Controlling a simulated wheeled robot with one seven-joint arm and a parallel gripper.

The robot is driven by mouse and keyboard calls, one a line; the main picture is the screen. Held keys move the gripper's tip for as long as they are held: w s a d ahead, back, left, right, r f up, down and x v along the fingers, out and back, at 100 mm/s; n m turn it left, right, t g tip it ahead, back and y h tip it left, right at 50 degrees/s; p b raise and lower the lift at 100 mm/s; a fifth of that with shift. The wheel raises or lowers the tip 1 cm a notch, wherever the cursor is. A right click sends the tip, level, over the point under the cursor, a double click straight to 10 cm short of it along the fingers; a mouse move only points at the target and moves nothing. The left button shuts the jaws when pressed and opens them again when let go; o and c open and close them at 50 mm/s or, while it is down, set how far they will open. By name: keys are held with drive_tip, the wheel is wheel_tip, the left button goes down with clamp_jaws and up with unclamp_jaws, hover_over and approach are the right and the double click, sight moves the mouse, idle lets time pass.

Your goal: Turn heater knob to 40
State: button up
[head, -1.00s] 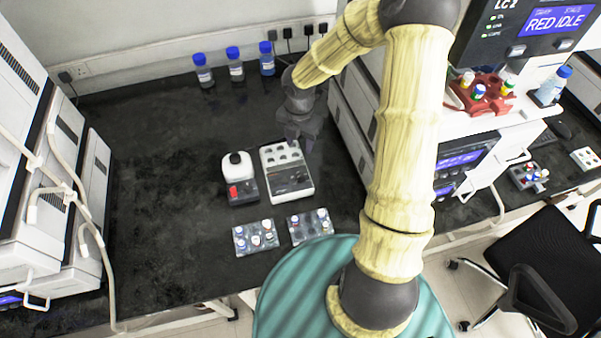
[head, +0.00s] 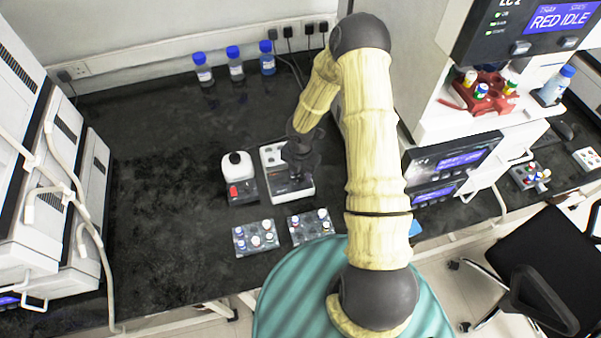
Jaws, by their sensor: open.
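The heater (head: 279,189) is a small white and dark block unit with wells on top, standing on the black bench. Its dark front panel is mostly covered by my gripper (head: 297,176), so I cannot make out the knob or its setting. My gripper is dark, points down and is open. It is over the front right part of the heater; I cannot tell whether it touches it.
Vial racks (head: 256,238) (head: 311,226) lie in front. Blue-capped bottles (head: 235,63) stand at the back.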

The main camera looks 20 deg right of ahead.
drive_tip(key=shift+f, duration=0.4)
clamp_jaws()
